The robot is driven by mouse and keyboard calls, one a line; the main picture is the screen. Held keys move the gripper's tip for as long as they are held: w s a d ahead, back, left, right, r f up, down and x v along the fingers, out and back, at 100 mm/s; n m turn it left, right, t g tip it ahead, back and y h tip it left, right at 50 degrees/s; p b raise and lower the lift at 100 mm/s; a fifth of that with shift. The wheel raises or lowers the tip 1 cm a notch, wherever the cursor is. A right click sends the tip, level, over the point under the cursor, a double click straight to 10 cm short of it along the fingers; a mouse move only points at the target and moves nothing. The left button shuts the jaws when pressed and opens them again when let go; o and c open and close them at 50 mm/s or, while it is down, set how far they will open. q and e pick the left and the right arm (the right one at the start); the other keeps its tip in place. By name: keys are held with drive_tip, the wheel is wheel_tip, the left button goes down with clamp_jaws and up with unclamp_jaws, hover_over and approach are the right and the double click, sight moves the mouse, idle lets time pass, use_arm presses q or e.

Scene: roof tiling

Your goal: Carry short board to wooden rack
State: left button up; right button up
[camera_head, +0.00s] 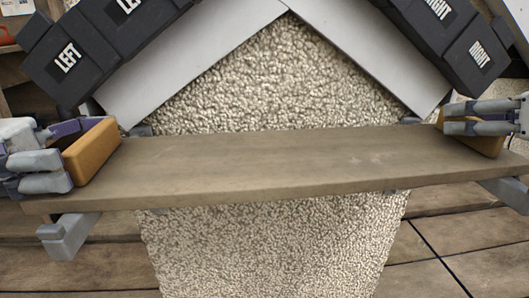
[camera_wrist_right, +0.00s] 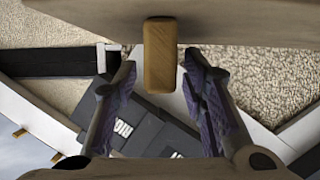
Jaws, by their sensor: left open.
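The board (camera_head: 270,165) is a long brown plank lying level across the view in front of the pebbled wall, with an orange-brown wooden grip block at each end. My left gripper (camera_head: 68,160) is open at the left block (camera_head: 92,152). My right gripper (camera_head: 470,117) is at the right block (camera_head: 478,143). In the right wrist view the right gripper's (camera_wrist_right: 160,72) fingers are spread, with gaps on both sides of the block (camera_wrist_right: 160,55). The board's underside or edge also shows there (camera_wrist_right: 230,20). I cannot make out a wooden rack for certain.
Grey metal brackets (camera_head: 68,236) show under the board's ends. Behind stands the pebbled wall (camera_head: 270,85) with white sloping trim (camera_head: 340,45). Dark tiles marked LEFT (camera_head: 67,60) and RIGHT (camera_head: 478,55) lie along the slopes. Plank flooring (camera_head: 445,240) is below.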

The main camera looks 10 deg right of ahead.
use_arm(q)
drive_tip(key=shift+d, duration=0.55)
use_arm(e)
drive_tip(key=shift+w+f, duration=0.2)
drive_tip(key=shift+w, duration=0.3)
use_arm(q)
drive_tip(key=c, duration=0.9)
use_arm(e)
clamp_jaws()
use_arm(q)
drive_tip(key=c, duration=0.8)
drive_tip(key=shift+r, duration=0.1)
use_arm(e)
drive_tip(key=shift+r, duration=0.1)
